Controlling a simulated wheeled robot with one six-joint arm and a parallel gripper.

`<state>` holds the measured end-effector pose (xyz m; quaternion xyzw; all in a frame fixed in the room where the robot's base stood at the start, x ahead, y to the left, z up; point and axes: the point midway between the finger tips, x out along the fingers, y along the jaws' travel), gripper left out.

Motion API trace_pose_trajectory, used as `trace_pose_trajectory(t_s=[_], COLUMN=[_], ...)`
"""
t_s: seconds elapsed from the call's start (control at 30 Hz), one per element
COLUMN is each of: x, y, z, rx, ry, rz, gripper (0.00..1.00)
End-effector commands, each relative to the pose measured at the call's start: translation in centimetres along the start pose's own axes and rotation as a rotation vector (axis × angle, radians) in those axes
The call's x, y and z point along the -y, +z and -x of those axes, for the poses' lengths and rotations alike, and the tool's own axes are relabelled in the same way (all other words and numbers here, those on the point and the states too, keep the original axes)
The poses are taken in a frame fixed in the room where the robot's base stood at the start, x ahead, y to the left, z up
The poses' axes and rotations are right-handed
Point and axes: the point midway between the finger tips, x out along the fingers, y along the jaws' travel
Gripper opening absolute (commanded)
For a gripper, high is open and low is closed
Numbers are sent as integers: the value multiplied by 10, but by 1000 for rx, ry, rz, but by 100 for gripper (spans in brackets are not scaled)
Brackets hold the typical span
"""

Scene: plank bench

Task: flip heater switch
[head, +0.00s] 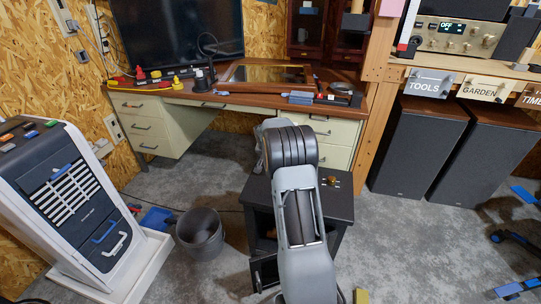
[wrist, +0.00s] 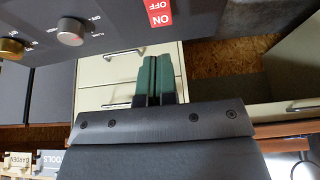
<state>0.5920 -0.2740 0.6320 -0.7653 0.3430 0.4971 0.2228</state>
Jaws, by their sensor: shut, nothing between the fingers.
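The heater looks to be the dark low box (head: 341,212) on the floor in the middle of the head view, partly hidden by my arm. A brass knob sits on its top. In the wrist view its dark panel (wrist: 110,55) fills the top left, with a silver knob (wrist: 71,31), a brass knob (wrist: 11,48) and a red ON/OFF plate (wrist: 159,12) at the top edge. Whether the plate is the switch itself I cannot tell. My gripper (wrist: 154,62) is shut and empty, its green fingertips appearing below the red plate and apart from it. The head view hides the gripper behind my arm.
A cream desk (head: 165,122) with a wooden top stands behind the box. A grey bin (head: 201,236) and a white-and-dark unit (head: 85,205) stand at left. Dark speakers (head: 415,150) stand at right.

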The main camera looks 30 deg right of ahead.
Motion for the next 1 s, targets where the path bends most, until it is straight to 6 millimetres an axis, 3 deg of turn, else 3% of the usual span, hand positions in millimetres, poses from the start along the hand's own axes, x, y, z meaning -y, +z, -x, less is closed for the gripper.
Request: trace_pose_trajectory(t_s=[0.03, 0.2, 0.4, 1.0], x=[0, -1, 0, 1], y=[2, 2, 4, 4], z=[-13, -40, -61, -69], rx=[2, 2, 0, 4], ry=[1, 1, 0, -1], rz=[0, -1, 0, 2], gripper=[0, 0, 0, 0])
